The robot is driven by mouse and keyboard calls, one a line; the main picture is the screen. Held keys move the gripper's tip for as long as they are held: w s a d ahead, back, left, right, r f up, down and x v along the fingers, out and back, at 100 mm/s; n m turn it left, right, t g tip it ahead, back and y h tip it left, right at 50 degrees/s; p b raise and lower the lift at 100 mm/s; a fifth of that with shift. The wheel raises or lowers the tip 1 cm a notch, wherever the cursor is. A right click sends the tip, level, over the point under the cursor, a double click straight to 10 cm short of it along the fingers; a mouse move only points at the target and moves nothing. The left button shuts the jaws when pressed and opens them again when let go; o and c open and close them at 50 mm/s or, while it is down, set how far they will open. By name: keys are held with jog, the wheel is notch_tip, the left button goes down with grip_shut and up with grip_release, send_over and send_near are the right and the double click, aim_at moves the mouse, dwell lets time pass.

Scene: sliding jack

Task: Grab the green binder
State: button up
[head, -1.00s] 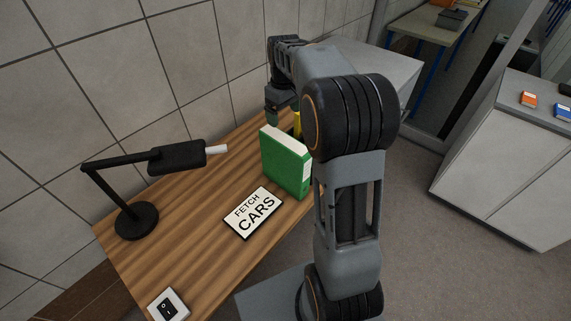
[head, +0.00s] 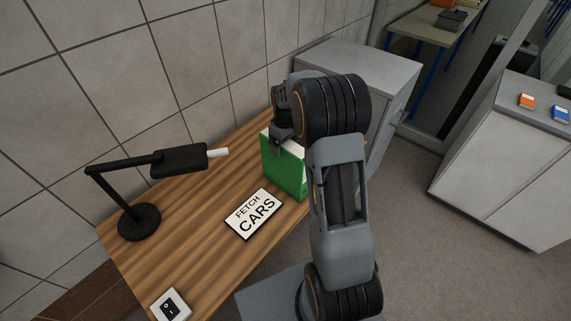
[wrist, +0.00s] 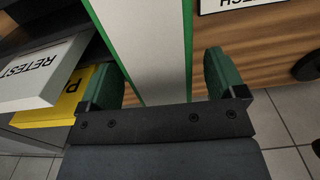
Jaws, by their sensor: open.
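The green binder (head: 284,171) stands upright on the wooden desk, its upper right part hidden by my arm. My gripper (wrist: 170,78) is open in the wrist view, with one green finger at each side. In the head view the wrist sits over the top of the binder and the fingertips are hidden.
A FETCH CARS sign (head: 254,213) lies in front of the binder. A black lamp (head: 140,221) and a switch box (head: 170,304) are on the desk (head: 195,220). The wrist view shows a white RETEST item (wrist: 40,75) and a yellow item (wrist: 62,100) at left.

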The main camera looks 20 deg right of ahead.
jog(key=shift+f, duration=1.05)
jog(key=shift+c, duration=0.3)
jog(key=shift+r, duration=0.1)
grip_shut()
